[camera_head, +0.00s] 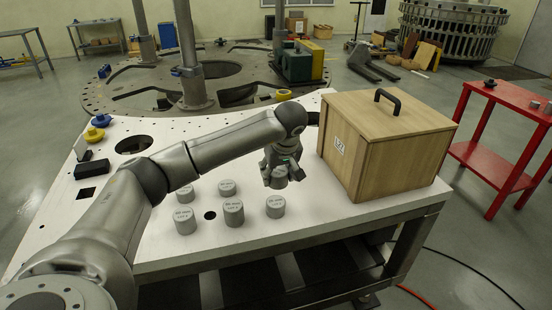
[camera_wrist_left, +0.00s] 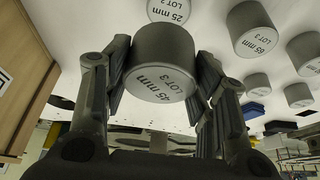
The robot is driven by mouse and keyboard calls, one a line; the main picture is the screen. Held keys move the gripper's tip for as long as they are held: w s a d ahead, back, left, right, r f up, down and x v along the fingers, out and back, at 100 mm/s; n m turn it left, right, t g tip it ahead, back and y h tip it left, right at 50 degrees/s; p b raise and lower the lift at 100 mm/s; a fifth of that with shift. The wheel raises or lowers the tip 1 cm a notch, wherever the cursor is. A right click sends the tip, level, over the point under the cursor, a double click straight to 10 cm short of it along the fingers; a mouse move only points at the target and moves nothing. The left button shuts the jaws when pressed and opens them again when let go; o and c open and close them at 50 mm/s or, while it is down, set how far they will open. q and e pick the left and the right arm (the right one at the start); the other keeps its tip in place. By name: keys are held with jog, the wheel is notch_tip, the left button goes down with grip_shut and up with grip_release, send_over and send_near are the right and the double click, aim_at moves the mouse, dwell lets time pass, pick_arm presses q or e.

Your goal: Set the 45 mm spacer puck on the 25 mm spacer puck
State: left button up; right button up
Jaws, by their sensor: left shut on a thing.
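My left gripper (camera_head: 280,173) is shut on a grey cylindrical puck (camera_head: 277,179) above the white plate, left of the wooden box. In the left wrist view, the held 45 mm spacer puck (camera_wrist_left: 164,65) is labelled "45 mm LOT 3" and sits between the two fingers (camera_wrist_left: 160,85). The 25 mm spacer puck (camera_wrist_left: 170,9) stands on the plate and is cut by the top edge of that view. It appears to be the puck (camera_head: 275,207) just in front of the gripper in the head view. The held puck is apart from it. My right gripper is not in view.
A 65 mm puck (camera_wrist_left: 253,32) and several other grey pucks (camera_head: 184,219) stand close by on the white plate (camera_head: 300,230). A wooden box (camera_head: 385,150) with a black handle stands right of the gripper. A black block (camera_head: 92,169) lies at left.

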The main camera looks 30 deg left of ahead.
pick_arm(q)
jog(key=shift+w+a+r, duration=0.15)
jog(key=shift+a, duration=0.25)
jog(key=shift+f, duration=0.35)
jog(key=shift+f+b, duration=0.4)
jog(key=shift+b, duration=0.1)
jog(key=shift+f+b, duration=1.3)
jog(key=shift+f, duration=0.55)
jog(key=shift+f+b, duration=0.75)
jog(key=shift+f, duration=0.5)
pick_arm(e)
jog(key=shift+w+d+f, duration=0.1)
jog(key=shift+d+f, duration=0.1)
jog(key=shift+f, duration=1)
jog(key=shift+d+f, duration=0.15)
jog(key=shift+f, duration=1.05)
pick_arm(q)
jog(key=o, duration=1.2)
jog(key=shift+o, duration=0.7)
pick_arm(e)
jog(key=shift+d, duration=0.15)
